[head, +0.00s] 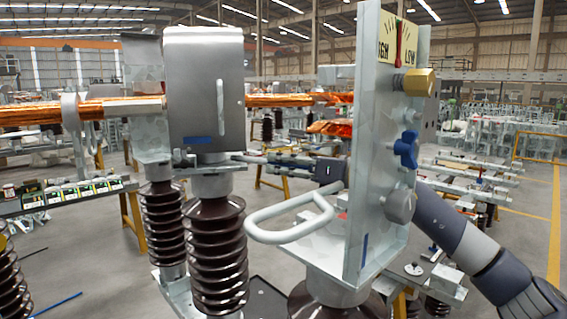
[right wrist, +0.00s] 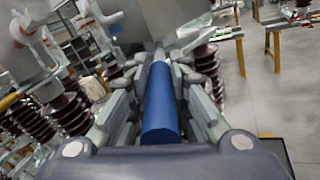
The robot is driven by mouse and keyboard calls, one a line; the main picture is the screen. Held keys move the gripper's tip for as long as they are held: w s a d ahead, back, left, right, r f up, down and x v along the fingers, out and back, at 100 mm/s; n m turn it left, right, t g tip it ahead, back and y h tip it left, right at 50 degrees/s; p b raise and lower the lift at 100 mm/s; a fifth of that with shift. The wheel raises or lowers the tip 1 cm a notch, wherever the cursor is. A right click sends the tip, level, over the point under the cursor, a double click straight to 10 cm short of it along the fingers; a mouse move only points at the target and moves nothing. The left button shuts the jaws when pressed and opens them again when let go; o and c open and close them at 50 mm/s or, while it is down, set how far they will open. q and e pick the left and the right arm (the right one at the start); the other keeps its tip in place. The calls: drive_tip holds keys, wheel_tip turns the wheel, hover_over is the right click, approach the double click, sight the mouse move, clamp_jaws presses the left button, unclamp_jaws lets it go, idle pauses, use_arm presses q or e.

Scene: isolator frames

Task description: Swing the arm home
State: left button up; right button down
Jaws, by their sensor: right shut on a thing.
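My right arm comes in from the lower right behind the gauge plate. My right gripper (head: 258,159) reaches left from behind that plate, toward the grey metal housing (head: 205,85) on a brown ribbed insulator (head: 215,240). In the right wrist view the gripper (right wrist: 160,75) is shut on a blue handle (right wrist: 160,105), which lies lengthwise between its fingers. The handle cannot be made out in the head view. A copper-coloured arm (head: 80,112) with a silver end runs in from the left to the bracket beside the housing. Whether it is fully seated there I cannot tell. My left gripper is not in view.
The upright gauge plate (head: 375,170) stands close in front, with a blue knob (head: 405,150), a brass fitting (head: 415,82) and a pale loop handle (head: 290,222). A bench (head: 65,200) with small boxes stands at the left. Grey floor is open between the frames.

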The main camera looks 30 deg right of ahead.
sight(311, 170)
drive_tip(key=shift+f, duration=0.15)
drive_tip(key=c, duration=1.5)
unclamp_jaws()
drive_tip(key=shift+o, duration=0.3)
drive_tip(key=shift+d, duration=0.1)
drive_tip(key=shift+s+d, duration=0.2)
drive_tip(key=shift+s, duration=0.1)
drive_tip(key=v, duration=0.4)
drive_tip(key=shift+s, duration=0.2)
drive_tip(key=shift+v, duration=0.8)
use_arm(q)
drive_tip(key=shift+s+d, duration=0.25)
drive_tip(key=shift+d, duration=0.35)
use_arm(e)
drive_tip(key=shift+s+d, duration=0.15)
drive_tip(key=shift+s, duration=0.15)
drive_tip(key=shift+c, duration=0.4)
